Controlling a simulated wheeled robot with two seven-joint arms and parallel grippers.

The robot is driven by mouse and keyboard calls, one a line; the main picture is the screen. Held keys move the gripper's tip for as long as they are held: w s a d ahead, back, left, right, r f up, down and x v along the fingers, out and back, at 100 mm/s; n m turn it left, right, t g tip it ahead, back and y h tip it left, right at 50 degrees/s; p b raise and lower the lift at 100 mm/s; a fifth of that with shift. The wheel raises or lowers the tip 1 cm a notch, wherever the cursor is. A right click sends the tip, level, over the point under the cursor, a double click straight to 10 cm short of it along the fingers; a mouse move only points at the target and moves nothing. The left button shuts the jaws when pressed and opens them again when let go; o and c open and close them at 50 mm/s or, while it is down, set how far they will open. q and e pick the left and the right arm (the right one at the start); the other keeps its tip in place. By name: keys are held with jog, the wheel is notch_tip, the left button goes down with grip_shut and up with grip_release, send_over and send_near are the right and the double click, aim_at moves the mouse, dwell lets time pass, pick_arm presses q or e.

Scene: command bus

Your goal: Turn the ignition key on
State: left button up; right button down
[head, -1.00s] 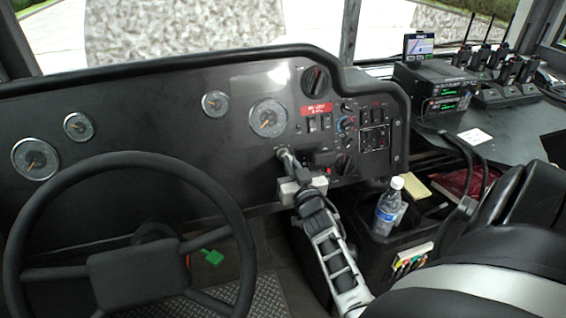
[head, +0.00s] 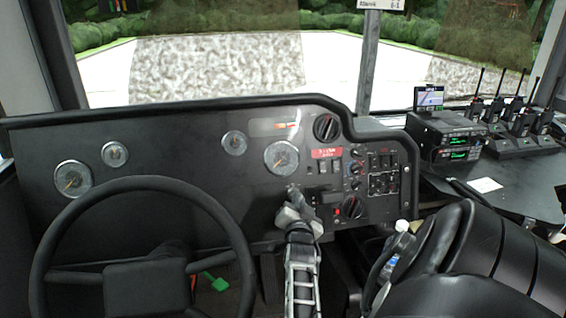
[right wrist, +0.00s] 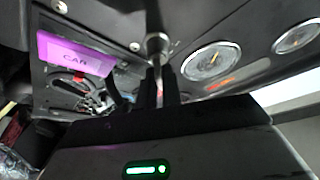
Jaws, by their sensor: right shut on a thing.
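My right gripper (head: 292,194) reaches up to the black dashboard, below the large gauge, and is shut on the ignition key. In the right wrist view its dark fingers (right wrist: 159,88) close on a thin pale part, the key (right wrist: 159,94), just in front of a round metal ignition lock (right wrist: 157,44). The key is mostly hidden by the fingers, and its angle cannot be told clearly. In the head view the gripper hides the key. My left gripper is not in view.
The steering wheel (head: 150,184) stands left of my right arm, with a green tag (head: 215,282) low behind it. Switches and a knob (head: 351,207) lie close right of the gripper. A bottle cap (head: 402,226) shows farther right. Radios (head: 455,140) stand on the right-hand counter.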

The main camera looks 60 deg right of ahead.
jog(key=shift+r, duration=0.1)
dwell(0.3)
jog(key=c, duration=1.6)
grip_release()
jog(key=shift+o, duration=0.2)
jog(key=shift+w, duration=0.1)
